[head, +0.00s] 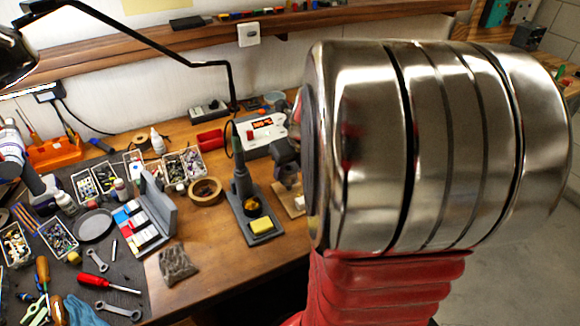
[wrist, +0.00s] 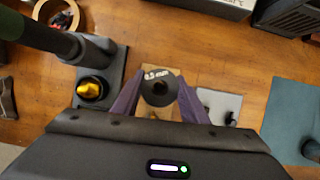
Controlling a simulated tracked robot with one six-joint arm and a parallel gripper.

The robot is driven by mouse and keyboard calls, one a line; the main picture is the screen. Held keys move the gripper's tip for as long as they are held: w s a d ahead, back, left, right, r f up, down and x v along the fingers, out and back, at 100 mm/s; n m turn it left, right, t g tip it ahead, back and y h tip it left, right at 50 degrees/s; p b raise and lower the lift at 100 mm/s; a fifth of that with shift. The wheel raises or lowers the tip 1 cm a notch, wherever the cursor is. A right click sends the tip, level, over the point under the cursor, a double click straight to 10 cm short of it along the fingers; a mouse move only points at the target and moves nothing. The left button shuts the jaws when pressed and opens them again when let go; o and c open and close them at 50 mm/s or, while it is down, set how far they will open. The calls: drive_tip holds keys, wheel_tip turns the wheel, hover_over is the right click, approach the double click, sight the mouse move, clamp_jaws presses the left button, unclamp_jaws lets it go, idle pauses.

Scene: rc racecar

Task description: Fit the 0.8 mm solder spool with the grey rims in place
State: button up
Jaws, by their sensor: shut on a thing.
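My gripper (wrist: 158,96) has its two purple fingers shut on a dark grey-rimmed solder spool (wrist: 159,88). A grey plate with a dark upright post (wrist: 222,106) stands right of the fingers. In the head view my arm hides much of this area.
The soldering iron stand (head: 259,225) with a yellow sponge is left of the gripper. A blue-green mat (wrist: 293,115) lies at right. Bare wood shows at the front of the bench.

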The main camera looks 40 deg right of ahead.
drive_tip(key=shift+f, duration=1.75)
drive_tip(key=o, duration=1.7)
drive_tip(key=shift+r, duration=0.1)
drive_tip(key=shift+w+v, duration=0.15)
drive_tip(key=shift+v, duration=2)
drive_tip(key=shift+w+v, duration=0.15)
drive_tip(key=shift+v, duration=2.05)
drive_tip(key=shift+d+r+n, duration=0.1)
drive_tip(key=shift+d+n, duration=0.05)
drive_tip(key=shift+n, duration=0.15)
